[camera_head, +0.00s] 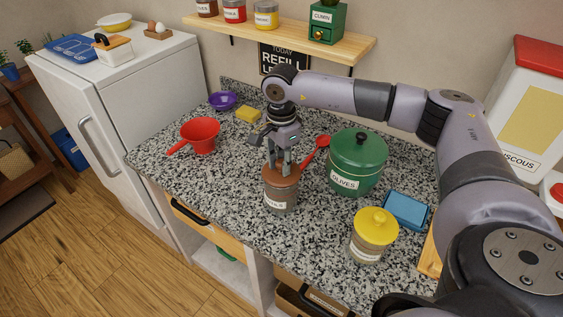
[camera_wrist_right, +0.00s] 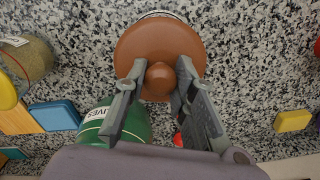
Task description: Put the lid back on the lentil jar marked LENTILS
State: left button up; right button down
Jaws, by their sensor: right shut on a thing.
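The lentil jar (camera_head: 280,199) stands on the speckled counter, with a pale label only partly readable. The brown round lid (camera_head: 271,177) is at the jar's mouth, roughly level; I cannot tell whether it is fully seated. My right gripper (camera_head: 281,166) points down from above and is shut on the lid's knob. In the right wrist view the brown lid (camera_wrist_right: 135,45) lies between and beyond the fingers of my right gripper (camera_wrist_right: 158,82). It hides nearly all of the jar below. My left gripper is not in view.
A green pot marked OLIVES (camera_head: 357,165) and a red spoon (camera_head: 317,148) stand close right of the jar. A yellow-lidded jar (camera_head: 371,241) and a blue box (camera_head: 406,210) are nearer right. A red pan (camera_head: 200,137) is left.

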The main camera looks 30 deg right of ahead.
jog(key=shift+f+b, duration=0.35)
jog(key=shift+b, duration=0.2)
dwell(0.7)
jog(key=c, duration=1.2)
grip_release()
jog(key=shift+c, duration=0.2)
jog(key=o, duration=0.5)
jog(key=shift+r+p, duration=1.95)
jog(key=shift+r, duration=1.6)
